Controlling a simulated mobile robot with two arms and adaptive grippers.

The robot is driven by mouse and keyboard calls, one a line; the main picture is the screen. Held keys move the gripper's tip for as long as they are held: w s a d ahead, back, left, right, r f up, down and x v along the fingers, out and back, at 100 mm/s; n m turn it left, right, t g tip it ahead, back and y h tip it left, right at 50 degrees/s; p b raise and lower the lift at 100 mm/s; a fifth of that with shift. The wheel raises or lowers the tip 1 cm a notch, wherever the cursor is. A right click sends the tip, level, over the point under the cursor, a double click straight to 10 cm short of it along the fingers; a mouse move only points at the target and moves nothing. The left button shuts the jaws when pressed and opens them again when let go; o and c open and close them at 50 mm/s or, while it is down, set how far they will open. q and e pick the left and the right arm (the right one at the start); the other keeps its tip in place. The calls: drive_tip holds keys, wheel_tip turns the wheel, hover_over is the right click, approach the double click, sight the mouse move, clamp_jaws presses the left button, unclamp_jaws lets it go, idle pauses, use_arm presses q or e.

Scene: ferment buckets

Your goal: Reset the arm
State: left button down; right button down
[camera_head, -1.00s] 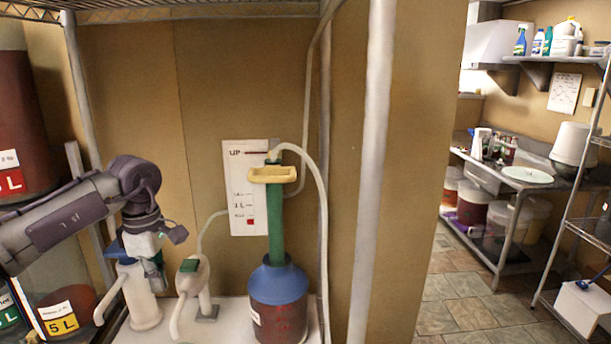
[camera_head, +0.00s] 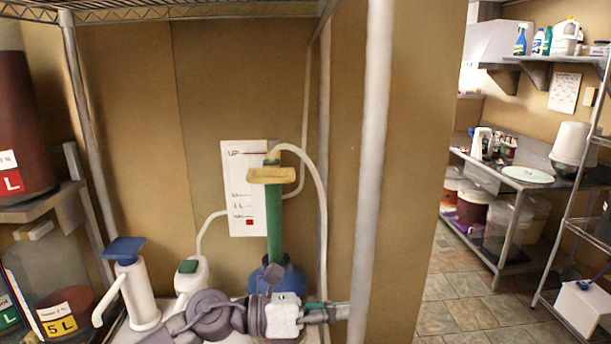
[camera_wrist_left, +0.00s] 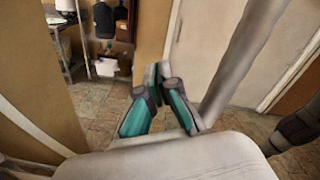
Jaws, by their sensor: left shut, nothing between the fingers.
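My left arm crosses the bottom of the head view, and my left gripper (camera_head: 338,312) points to the right, near the light upright post. In the left wrist view the left gripper (camera_wrist_left: 158,75) has its two teal-and-grey fingers together at the tips, with nothing held. My right gripper does not show.
A shelf post (camera_head: 374,150) is close to the gripper. A level chart (camera_head: 240,190) hangs behind. Open tiled floor (camera_head: 440,290) lies to the right.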

use_arm(q)
drive_tip(key=w+a+n+t+y, duration=0.25)
drive_tip(key=a+n+t, duration=0.4)
drive_tip(key=n, duration=0.65)
drive_tip(key=w+a+n+t+y, duration=0.1)
drive_tip(key=a+n+t+y, duration=0.25)
drive_tip(key=n+t, duration=0.75)
drive_tip(key=s+a+f+n+g+y, duration=0.4)
drive_tip(key=a+f+n+y, duration=0.6)
drive_tip(key=f+n, duration=0.4)
drive_tip(key=s+a+f+n+g, duration=0.25)
drive_tip(key=s+f+g, duration=0.2)
drive_tip(key=s, duration=0.35)
drive_tip(key=s+a+f+n+g+y, duration=0.1)
drive_tip(key=s+a+f+n+g, duration=0.15)
drive_tip(key=s+f, duration=0.4)
drive_tip(key=s+a+f+n+g, duration=0.25)
drive_tip(key=s+f+g, duration=0.2)
drive_tip(key=s, duration=0.55)
wheel_tip(320, 180, down, 26)
drive_tip(key=g+b, duration=0.1)
drive_tip(key=b, duration=0.2)
drive_tip(key=s+a+f+g+b, duration=0.1)
drive_tip(key=s+a+f+b, duration=0.1)
drive_tip(key=s+f, duration=1.5)
wheel_tip(320, 180, down, 4)
drive_tip(key=shift+s+r+g+y, duration=0.15)
drive_tip(key=shift+s+g+y, duration=0.15)
